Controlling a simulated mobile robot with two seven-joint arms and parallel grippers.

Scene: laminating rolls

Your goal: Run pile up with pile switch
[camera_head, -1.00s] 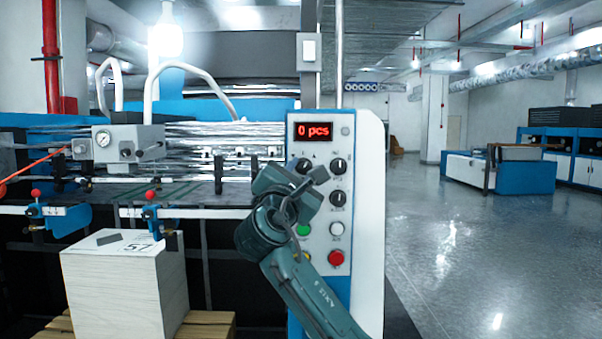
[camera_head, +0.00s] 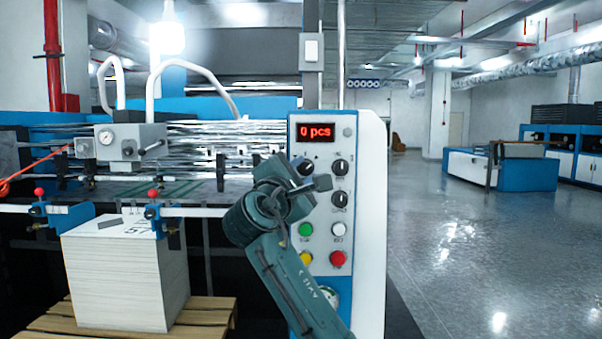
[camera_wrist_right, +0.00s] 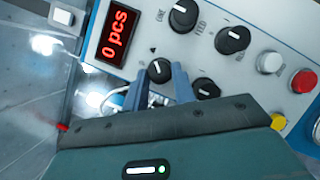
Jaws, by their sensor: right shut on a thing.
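The pile (camera_head: 112,285) is a tall pale stack of sheets at lower left in the head view, standing upright on a wooden pallet (camera_head: 205,318). Its top lies just below the feed table. My right gripper (camera_head: 318,184) is at the left side of the control panel (camera_head: 368,220). In the wrist view its fingers (camera_wrist_right: 162,78) are shut around a black knob (camera_wrist_right: 160,69), which I take as the pile switch; its marking is unreadable. The head view partly hides the panel's left knobs behind the gripper. My left gripper is not in view.
The display (camera_head: 315,132) reads 0 pcs. Black knobs (camera_head: 339,198) and green, white, yellow and red buttons (camera_head: 338,258) crowd the panel close to my gripper. The feeder (camera_head: 130,145) stands above the pile. Open floor (camera_head: 470,270) lies to the right.

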